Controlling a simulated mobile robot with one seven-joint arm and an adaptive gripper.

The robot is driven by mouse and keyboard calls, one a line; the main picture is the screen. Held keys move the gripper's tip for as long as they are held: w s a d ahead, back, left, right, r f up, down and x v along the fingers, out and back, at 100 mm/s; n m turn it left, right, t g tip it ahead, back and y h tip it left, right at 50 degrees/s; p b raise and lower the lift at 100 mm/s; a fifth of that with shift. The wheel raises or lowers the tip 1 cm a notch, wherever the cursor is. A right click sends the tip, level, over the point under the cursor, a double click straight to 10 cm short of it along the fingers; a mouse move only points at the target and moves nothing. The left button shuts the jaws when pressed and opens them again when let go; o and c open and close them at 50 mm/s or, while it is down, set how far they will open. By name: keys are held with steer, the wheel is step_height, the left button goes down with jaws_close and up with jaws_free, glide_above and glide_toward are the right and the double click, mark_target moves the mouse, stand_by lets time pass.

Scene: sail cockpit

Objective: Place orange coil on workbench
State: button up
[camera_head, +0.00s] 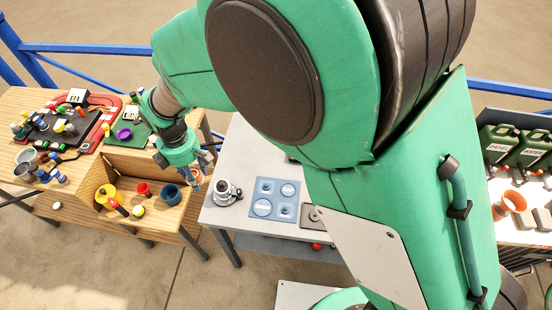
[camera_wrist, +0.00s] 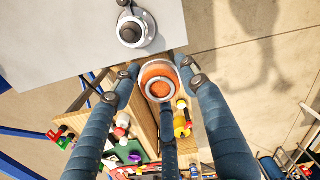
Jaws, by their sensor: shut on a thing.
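My gripper (camera_head: 200,165) is shut on the orange coil, which shows in the wrist view (camera_wrist: 158,80) as a round orange piece with a pale rim between the blue fingers. In the head view only a small orange part of the coil (camera_head: 195,178) shows; the fingers hide the rest. The gripper holds it above the gap between the wooden bench (camera_head: 150,165) and the grey-topped table (camera_head: 225,165), close to the grey table's left edge. The pictures do not tell which of these is the workbench. The grey top also shows in the wrist view (camera_wrist: 60,40).
A silver round device (camera_head: 226,192) stands on the grey table near its left edge, beside a blue tray (camera_head: 275,200) with round recesses. A yellow part (camera_head: 106,195), a red cup (camera_head: 143,190) and a blue cup (camera_head: 172,194) sit on the wooden bench's lower shelf. Bare grey surface lies behind the silver device.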

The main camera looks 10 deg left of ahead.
steer(key=w+d+m, duration=0.2)
steer(key=d+m, duration=0.3)
steer(key=d, duration=1.4)
steer(key=w+d+m, duration=0.2)
steer(key=d+m, duration=0.3)
steer(key=d, duration=1.4)
steer(key=s+d+f+m, duration=0.1)
steer(key=s+d+m, duration=0.15)
steer(key=d, duration=0.35)
steer(key=s+d+m, duration=0.2)
steer(key=s+d, duration=0.2)
steer(key=d, duration=0.1)
step_height(320, 180, down, 11)
steer(key=shift+f+p, duration=0.1)
steer(key=shift+p, duration=0.3)
steer(key=shift+w, duration=0.15)
steer(key=w, duration=0.5)
steer(key=w+a+f+b, duration=0.1)
steer(key=w, duration=0.9)
steer(key=shift+w+a+f, duration=0.25)
steer(key=shift+w+a, duration=0.05)
steer(key=shift+w, duration=0.1)
